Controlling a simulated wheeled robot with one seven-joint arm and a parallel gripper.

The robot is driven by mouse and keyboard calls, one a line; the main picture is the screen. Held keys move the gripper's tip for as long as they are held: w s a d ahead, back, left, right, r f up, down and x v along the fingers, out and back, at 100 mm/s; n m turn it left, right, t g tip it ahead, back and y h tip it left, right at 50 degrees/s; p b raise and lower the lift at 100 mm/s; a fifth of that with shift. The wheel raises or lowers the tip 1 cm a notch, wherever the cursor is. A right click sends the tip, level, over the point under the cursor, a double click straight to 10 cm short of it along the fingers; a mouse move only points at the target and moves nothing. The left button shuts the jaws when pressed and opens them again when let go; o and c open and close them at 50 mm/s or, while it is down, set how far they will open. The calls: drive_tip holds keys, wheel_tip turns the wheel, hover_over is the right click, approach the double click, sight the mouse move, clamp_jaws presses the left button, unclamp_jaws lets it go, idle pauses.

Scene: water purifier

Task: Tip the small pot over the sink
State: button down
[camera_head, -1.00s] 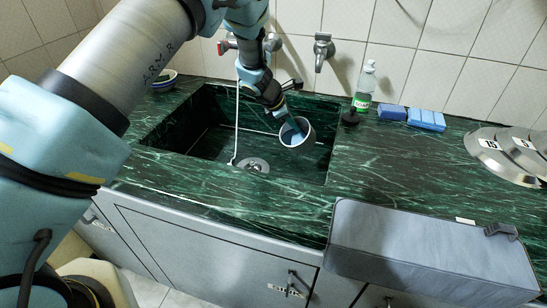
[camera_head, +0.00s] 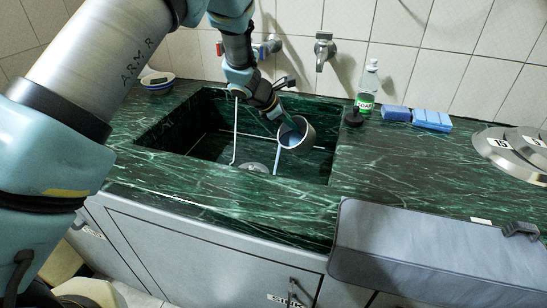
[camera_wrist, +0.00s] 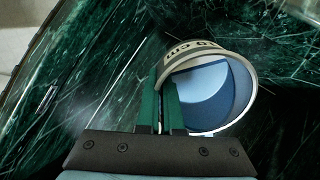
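The small pot (camera_head: 307,134) is grey outside and blue inside. It hangs tilted over the green marble sink (camera_head: 208,150), its mouth facing down and left. A thin pale streak, which looks like water, runs from its lower lip towards the sink floor near the drain. My gripper (camera_head: 286,126) is shut on the pot's wall. In the wrist view, the two green fingers of my gripper (camera_wrist: 167,107) meet at the left side of the pot (camera_wrist: 240,90), with its lettered rim. Pale blue shows inside it, partly in shade.
A tap (camera_head: 323,50) is on the tiled wall, and a thin pale vertical line stands left in the sink. A bottle (camera_head: 367,88), blue sponges (camera_head: 430,120), a bowl (camera_head: 157,82) and metal lids (camera_head: 515,150) are on the counter. A grey box (camera_head: 430,252) is in front.

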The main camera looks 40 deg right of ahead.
drive_tip(key=shift+a+r+h+b, duration=0.3)
drive_tip(key=shift+h+b, duration=0.3)
drive_tip(key=shift+b, duration=1.2)
drive_tip(key=shift+a+r+h+b, duration=0.2)
drive_tip(key=shift+r+h+b, duration=0.3)
drive_tip(key=shift+b, duration=1.3)
drive_tip(key=shift+w+a+r+g+h+b, duration=0.1)
drive_tip(key=shift+a+r+g+h+b, duration=0.2)
drive_tip(key=shift+h+b, duration=0.95)
drive_tip(key=shift+w+a+r+g+h+b, duration=0.1)
drive_tip(key=shift+a+r+h+b, duration=0.35)
drive_tip(key=shift+b, duration=1.5)
drive_tip(key=shift+w+a+r+h+b, duration=0.15)
drive_tip(key=shift+a+h+b, duration=0.9)
drive_tip(key=shift+b, duration=2.25)
drive_tip(key=shift+w+a+r+g+h+b, duration=0.15)
drive_tip(key=shift+r+h+b, duration=0.25)
drive_tip(key=shift+b, duration=0.55)
drive_tip(key=shift+s+a+r+g+h+b, duration=0.15)
drive_tip(key=shift+a+r+h+b, duration=0.2)
drive_tip(key=shift+b, duration=0.55)
